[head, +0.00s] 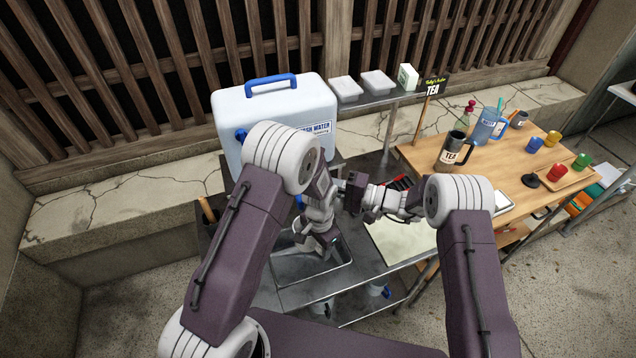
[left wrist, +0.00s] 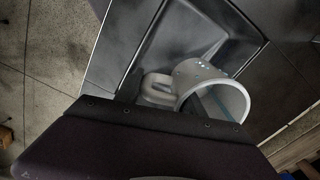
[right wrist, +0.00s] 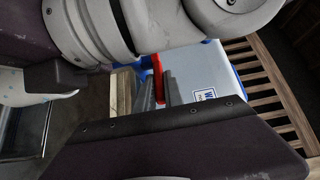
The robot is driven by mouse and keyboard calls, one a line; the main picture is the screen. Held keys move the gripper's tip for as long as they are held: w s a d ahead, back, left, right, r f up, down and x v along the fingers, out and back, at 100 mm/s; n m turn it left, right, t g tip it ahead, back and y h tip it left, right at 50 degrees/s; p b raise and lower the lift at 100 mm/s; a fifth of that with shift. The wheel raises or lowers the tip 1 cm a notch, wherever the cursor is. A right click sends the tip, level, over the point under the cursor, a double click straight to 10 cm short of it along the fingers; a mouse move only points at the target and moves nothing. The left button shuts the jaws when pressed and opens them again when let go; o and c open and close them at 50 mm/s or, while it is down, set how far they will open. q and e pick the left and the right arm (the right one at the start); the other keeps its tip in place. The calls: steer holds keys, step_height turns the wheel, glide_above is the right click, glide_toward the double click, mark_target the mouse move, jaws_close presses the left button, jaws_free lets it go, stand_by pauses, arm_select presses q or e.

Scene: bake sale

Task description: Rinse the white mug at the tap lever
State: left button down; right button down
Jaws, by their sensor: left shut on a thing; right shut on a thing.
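The white mug (left wrist: 212,92) shows in the left wrist view, tilted, its round mouth toward the lower right, over the dark metal sink (left wrist: 205,35). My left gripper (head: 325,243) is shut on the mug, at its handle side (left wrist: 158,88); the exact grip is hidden. In the head view this gripper hangs over the sink (head: 290,268), and the mug is mostly hidden. My right gripper (right wrist: 160,92) is shut on the red tap lever (right wrist: 157,76), beside the white water container (right wrist: 200,68). In the head view the right gripper (head: 350,192) points left, and the lever is hidden. Water flow cannot be made out.
The water container (head: 270,105) with its blue handle stands behind the sink. A raised shelf (head: 385,98) holds white tubs. To the right, a wooden table (head: 480,172) carries a dark TEA mug (head: 453,150), a blue jug (head: 485,125) and coloured cups. My two forearms are close together.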

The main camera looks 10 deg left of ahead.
steer(key=shift+f, duration=0.1)
steer(key=shift+w+a+n+g, duration=0.1)
steer(key=shift+w+n+g, duration=0.15)
steer(key=shift+n+g, duration=0.55)
steer(key=shift+w+a+n+g, duration=0.15)
steer(key=shift+w+n+g, duration=0.2)
steer(key=shift+g, duration=0.7)
steer(key=shift+w+a+n+g, duration=0.1)
steer(key=shift+w+n+g, duration=0.05)
steer(key=shift+n+g, duration=0.65)
steer(key=shift+g, duration=0.25)
steer(key=c, duration=1.4)
jaws_free()
steer(key=shift+c, duration=0.2)
arm_select(q)
steer(key=shift+d, duration=0.1)
arm_select(e)
steer(key=v, duration=1.2)
steer(key=shift+r, duration=0.3)
